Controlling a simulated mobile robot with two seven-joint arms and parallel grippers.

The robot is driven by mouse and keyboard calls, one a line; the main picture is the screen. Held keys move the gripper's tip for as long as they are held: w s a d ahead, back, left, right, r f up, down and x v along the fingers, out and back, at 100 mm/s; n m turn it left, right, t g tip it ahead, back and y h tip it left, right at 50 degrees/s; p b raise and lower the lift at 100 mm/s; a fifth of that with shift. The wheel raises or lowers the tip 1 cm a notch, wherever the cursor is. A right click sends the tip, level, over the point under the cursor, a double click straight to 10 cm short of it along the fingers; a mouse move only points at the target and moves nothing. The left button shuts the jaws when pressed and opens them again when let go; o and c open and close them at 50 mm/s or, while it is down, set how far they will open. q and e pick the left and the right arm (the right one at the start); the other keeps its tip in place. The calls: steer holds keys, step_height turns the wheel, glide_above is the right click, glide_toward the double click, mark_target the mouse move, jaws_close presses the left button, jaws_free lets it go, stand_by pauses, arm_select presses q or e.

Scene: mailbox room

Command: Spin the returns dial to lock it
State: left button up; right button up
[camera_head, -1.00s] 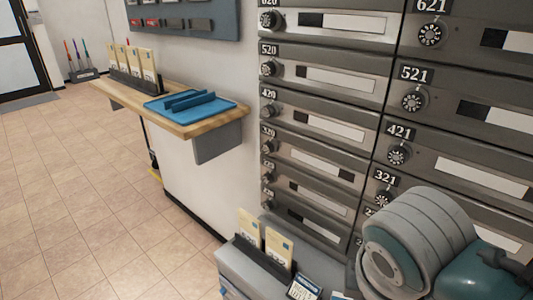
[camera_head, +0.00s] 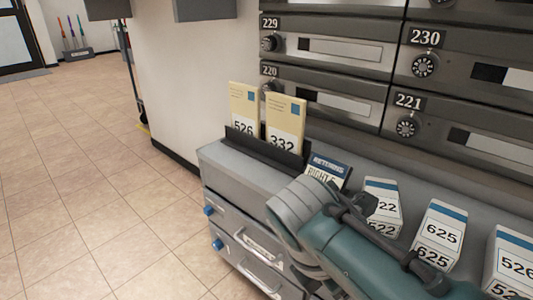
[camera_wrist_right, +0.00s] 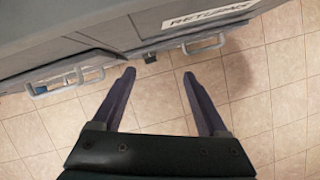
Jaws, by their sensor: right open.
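My right gripper (camera_wrist_right: 158,73) is open and empty, its two dark fingers pointing at the cabinet front in the right wrist view. The cabinet front there carries a white label (camera_wrist_right: 208,14) reading RETURNS, with a metal handle (camera_wrist_right: 203,44) below it. A small dark part (camera_wrist_right: 150,58) sits between the handles, just past the fingertips; I cannot tell if it is the dial. In the head view a small sign (camera_head: 328,171) reads RETURNS and RIGHT 5, partly hidden by my right arm. No returns dial shows clearly. My left gripper is out of view.
The grey cabinet (camera_head: 222,172) has drawers with blue knobs (camera_head: 209,211) on the left. Two cream cards (camera_head: 285,122) stand in a rack on top, with several numbered boxes (camera_head: 437,232) to the right. Mailboxes (camera_head: 340,50) rise behind. The tiled floor (camera_head: 90,190) at left is clear.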

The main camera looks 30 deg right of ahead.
step_height(320, 180, down, 26)
steer(key=w+d+n+b, duration=0.2)
steer(key=n+b, duration=0.2)
steer(key=b, duration=1.9)
steer(key=shift+d+n+h, duration=0.25)
steer(key=shift+n+h, duration=0.05)
jaws_close()
